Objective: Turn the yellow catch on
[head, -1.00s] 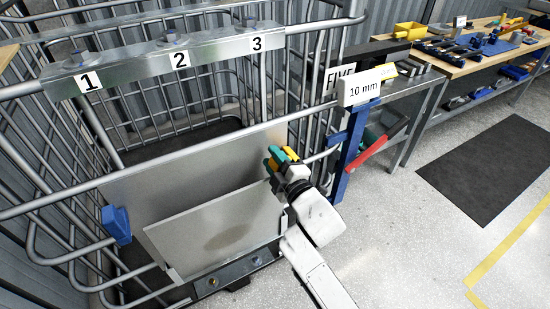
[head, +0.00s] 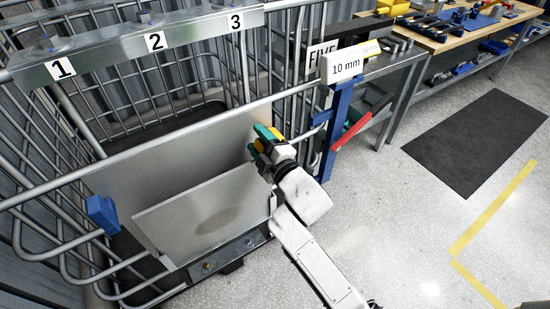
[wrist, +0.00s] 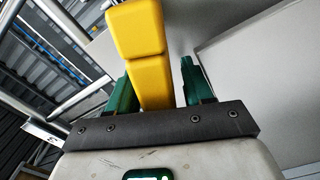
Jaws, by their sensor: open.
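The yellow catch (wrist: 138,45) is a blocky two-part lever in the wrist view. It stands between the two green fingers of my gripper (wrist: 159,85), nearer the left finger. A clear gap shows between the catch and the right finger. My gripper is open around the catch. In the head view my gripper (head: 262,140) is at the right edge of the grey metal panel, with bits of yellow showing among the green fingers. The catch's base is hidden there.
The wire cage has a numbered rail (head: 150,42) across its top. A grey flap (head: 205,215) slopes below my gripper. A blue block (head: 103,214) is at the panel's left. A blue post (head: 333,125) with a 10 mm sign stands right; open floor lies beyond.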

